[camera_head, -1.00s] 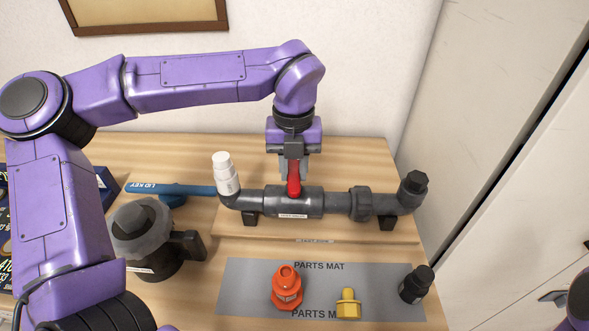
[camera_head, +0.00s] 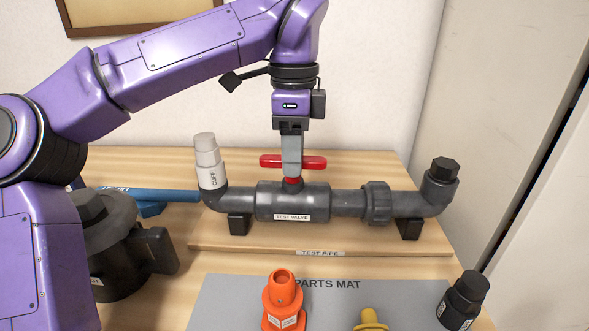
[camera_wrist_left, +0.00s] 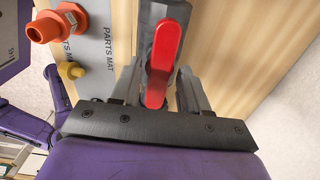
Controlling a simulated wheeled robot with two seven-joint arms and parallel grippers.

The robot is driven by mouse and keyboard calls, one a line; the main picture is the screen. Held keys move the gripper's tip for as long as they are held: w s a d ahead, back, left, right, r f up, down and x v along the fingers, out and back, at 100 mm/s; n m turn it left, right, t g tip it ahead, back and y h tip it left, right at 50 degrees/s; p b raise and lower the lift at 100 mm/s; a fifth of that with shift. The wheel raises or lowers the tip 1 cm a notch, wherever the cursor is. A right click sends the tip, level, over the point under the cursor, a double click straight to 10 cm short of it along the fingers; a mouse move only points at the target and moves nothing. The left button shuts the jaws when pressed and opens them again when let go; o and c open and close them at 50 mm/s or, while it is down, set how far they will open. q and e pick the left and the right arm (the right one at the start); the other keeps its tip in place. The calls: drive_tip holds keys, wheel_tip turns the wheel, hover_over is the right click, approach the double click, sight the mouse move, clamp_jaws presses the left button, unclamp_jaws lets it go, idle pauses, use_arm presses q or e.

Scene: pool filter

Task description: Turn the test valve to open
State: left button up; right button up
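The test valve (camera_head: 265,201) is a grey body on the grey test pipe. Its red handle (camera_head: 315,162) lies crosswise in the head view, along the pipe. In the left wrist view the red handle (camera_wrist_left: 166,55) lies lengthwise over the pipe. My left gripper (camera_head: 292,172) points down over the valve's middle, its fingers hiding part of the handle. In the left wrist view its fingers (camera_wrist_left: 158,88) are on both sides of the handle; I cannot tell whether they press on it. My right gripper is not in view.
A white cuff (camera_head: 211,172) tops the pipe's left end, a black cap (camera_head: 444,169) its right end. A grey parts mat (camera_head: 225,300) in front bears an orange fitting (camera_head: 283,303), a yellow plug (camera_head: 370,320) and a black fitting (camera_head: 463,301). A dark housing (camera_head: 110,250) stands left.

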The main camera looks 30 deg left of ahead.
use_arm(q)
drive_tip(key=shift+a+r, duration=0.1)
wheel_tip(320, 180, up, 6)
drive_tip(key=p, duration=0.4)
wheel_tip(320, 180, up, 11)
drive_tip(key=p, duration=0.4)
drive_tip(key=shift+f, duration=0.2)
